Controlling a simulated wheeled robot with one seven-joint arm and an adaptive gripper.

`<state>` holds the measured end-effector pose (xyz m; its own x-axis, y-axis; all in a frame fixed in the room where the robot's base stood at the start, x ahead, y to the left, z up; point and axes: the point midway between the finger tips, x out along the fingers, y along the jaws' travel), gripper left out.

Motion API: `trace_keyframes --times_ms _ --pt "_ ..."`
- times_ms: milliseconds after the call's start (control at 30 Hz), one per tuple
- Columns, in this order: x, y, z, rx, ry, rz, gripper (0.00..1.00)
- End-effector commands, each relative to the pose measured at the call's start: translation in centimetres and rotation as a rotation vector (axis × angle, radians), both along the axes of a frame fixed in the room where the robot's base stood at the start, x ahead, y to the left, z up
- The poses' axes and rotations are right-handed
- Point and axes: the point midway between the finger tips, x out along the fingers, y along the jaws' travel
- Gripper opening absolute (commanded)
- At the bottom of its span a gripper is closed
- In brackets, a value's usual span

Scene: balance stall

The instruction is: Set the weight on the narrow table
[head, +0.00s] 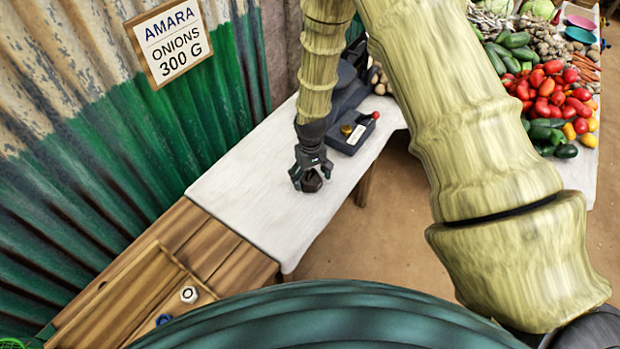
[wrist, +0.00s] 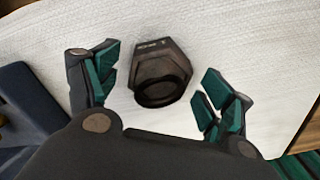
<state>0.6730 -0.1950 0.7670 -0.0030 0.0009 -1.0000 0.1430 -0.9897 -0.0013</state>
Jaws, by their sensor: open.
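The weight (wrist: 160,72) is a dark hexagonal piece with a round recess, standing on the white cloth of the narrow table (head: 262,205). In the wrist view it lies between and a little beyond my fingertips, with white cloth showing on both sides of it. My gripper (wrist: 158,88) is open, its green-padded fingers apart and not touching the weight. In the head view my gripper (head: 308,180) is low over the table, and the weight (head: 312,182) shows partly under the fingers.
A dark scale (head: 345,100) and a box with a red knob (head: 352,132) stand behind my gripper. A wooden tray (head: 150,290) with a silver nut-shaped piece (head: 189,294) and a blue one (head: 164,319) is at lower left. Vegetables (head: 550,90) fill another table at right. The cloth's near end is clear.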

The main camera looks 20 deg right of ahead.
Motion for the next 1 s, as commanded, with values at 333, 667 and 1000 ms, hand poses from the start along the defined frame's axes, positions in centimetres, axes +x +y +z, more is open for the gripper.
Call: trace_keyframes --times_ms 333,667,1000 --pt "0.1 0.0 4.0 0.000 -0.003 0.000 0.81" --pt "0.1 0.0 8.1 0.001 -0.004 0.000 0.81" --pt "0.0 0.0 10.8 0.000 -0.001 0.000 0.81"
